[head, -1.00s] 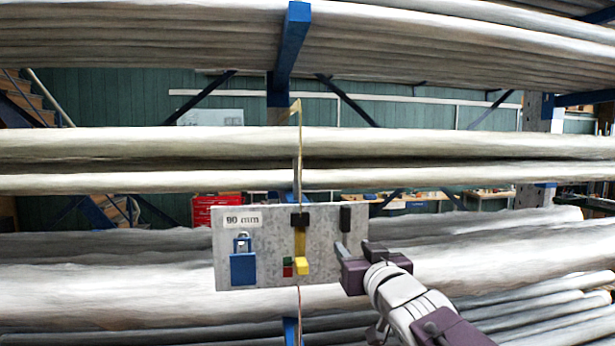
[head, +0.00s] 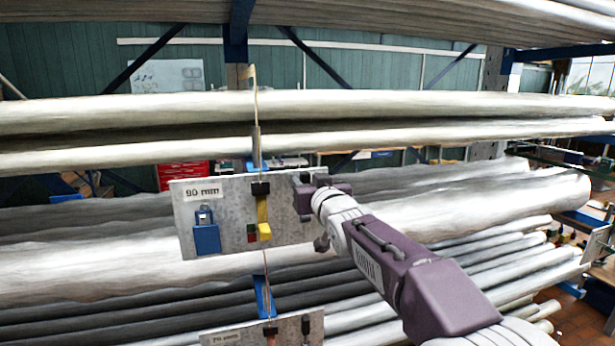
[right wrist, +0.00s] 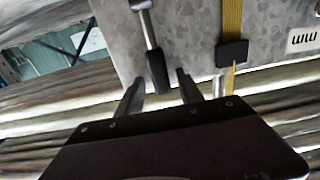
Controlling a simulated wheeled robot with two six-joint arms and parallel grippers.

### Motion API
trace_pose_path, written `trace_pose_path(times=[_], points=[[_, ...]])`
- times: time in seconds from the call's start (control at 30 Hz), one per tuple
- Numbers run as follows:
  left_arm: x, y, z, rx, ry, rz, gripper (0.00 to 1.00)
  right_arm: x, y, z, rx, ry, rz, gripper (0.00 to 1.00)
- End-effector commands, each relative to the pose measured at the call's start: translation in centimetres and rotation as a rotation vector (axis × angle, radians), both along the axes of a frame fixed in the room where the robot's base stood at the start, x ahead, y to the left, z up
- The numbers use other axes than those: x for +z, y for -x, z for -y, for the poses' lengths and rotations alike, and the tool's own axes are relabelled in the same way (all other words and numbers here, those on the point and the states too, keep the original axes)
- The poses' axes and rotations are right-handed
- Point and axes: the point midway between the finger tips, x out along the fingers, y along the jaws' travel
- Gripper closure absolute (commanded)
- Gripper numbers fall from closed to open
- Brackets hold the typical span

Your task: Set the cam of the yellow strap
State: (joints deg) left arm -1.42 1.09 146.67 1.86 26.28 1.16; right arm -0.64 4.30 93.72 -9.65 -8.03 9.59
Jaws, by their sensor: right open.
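The yellow strap (head: 262,210) hangs down a grey plate marked 90 mm (head: 285,235) and passes through a black buckle (head: 260,189). Its lower end is a bright yellow block. In the right wrist view the strap (right wrist: 232,18) and the buckle (right wrist: 232,53) show to the right of my gripper. A black-gripped lever on a metal rod (right wrist: 157,72) stands at the plate there. My right gripper (head: 303,197) is at the plate's upper right. In the wrist view its open fingers (right wrist: 159,88) stand either side of the lever's tip; contact cannot be told. My left gripper is out of view.
A blue padlock (head: 206,238) hangs on the plate's left, and a small red-green marker (head: 251,233) sits beside the strap's end. Long wrapped pipes (head: 400,108) run across the rack above and behind. A second plate (head: 230,338) is partly visible below.

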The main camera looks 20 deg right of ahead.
Motion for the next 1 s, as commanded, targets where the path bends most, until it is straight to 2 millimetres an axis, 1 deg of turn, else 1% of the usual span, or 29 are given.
trace_pose_path(times=[0.23, 0.27, 0.3, 0.37, 0.4, 1.0], points=[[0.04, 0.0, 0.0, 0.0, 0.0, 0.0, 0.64, -0.05, -0.19, -0.02, 0.0, 0.0, 0.0, 0.56], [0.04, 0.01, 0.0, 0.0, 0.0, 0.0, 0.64, -0.05, -0.18, -0.02, 0.0, 0.0, 0.0, 0.62], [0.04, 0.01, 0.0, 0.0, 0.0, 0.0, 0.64, -0.05, -0.18, -0.02, 0.0, 0.0, 0.0, 0.73], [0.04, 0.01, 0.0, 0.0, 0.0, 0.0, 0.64, -0.05, -0.17, -0.02, 0.0, 0.0, 0.0, 0.9], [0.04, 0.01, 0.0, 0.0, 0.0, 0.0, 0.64, -0.05, -0.17, -0.03, 0.0, 0.0, 0.0, 1.0], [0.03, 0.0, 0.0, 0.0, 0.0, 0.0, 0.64, -0.12, -0.17, -0.02, 0.0, 0.0, -0.001, 1.0]])
